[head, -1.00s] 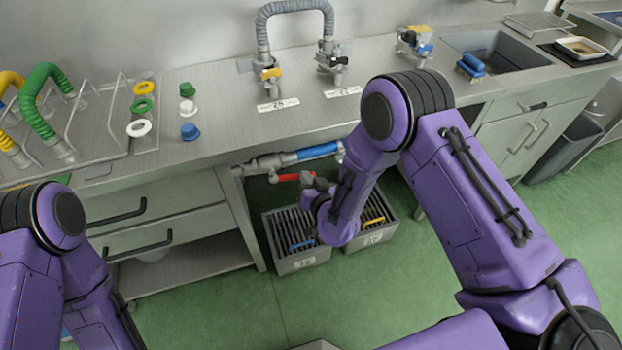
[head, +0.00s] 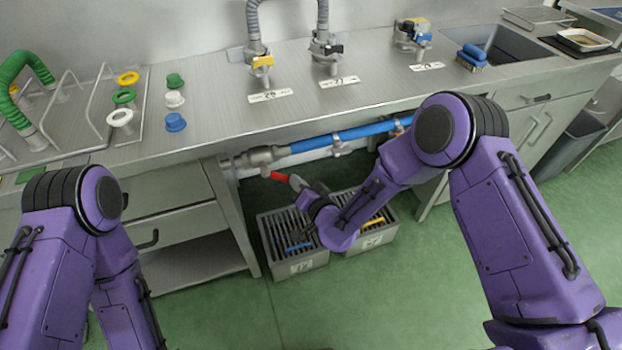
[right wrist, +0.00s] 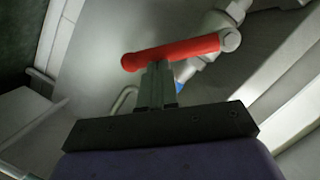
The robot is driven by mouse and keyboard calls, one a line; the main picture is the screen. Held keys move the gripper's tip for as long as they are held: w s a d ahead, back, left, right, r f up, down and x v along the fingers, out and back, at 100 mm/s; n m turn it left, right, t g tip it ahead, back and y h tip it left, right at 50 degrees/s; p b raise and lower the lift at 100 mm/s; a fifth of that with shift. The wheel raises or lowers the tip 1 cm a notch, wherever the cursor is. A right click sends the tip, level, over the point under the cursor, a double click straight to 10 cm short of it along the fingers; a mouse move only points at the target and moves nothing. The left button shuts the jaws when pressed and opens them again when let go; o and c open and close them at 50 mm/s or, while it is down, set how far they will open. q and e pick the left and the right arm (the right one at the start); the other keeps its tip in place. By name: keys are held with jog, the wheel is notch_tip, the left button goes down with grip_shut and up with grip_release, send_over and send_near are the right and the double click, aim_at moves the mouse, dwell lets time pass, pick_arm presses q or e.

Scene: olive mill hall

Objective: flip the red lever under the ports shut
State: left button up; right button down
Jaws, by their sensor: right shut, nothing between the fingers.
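The red lever (head: 279,176) sits below the pipe under the counter's front edge. In the right wrist view the lever (right wrist: 180,51) is a red bar running across the picture, joined at its right end to a grey fitting (right wrist: 228,38). My right gripper (head: 296,182) is at the lever's right part in the head view. Its closed fingers (right wrist: 156,72) reach the lever's near side and look to touch it, with nothing held. The ports (head: 262,65) with yellow and black (head: 331,50) handles stand on the counter above. My left gripper is outside the picture.
A blue pipe (head: 340,137) with a grey valve body (head: 262,157) runs under the counter edge. Two grated bins (head: 300,266) stand on the green floor below my right arm. Drawers and a shelf (head: 190,265) are to the left. The floor in front is clear.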

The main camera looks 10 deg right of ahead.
jog(key=a+f+m+t+y+b, duration=0.1)
jog(key=a+f+m+b, duration=0.3)
jog(key=m+b, duration=0.4)
jog(key=shift+s+a+t+y+b, duration=0.4)
jog(key=shift+a+y+b, duration=0.1)
jog(key=shift+b, duration=0.3)
jog(key=w+d+v, duration=0.1)
jog(key=d+v, duration=0.1)
jog(key=v, duration=1.1)
jog(key=shift+d, duration=0.2)
jog(key=shift+w, duration=0.15)
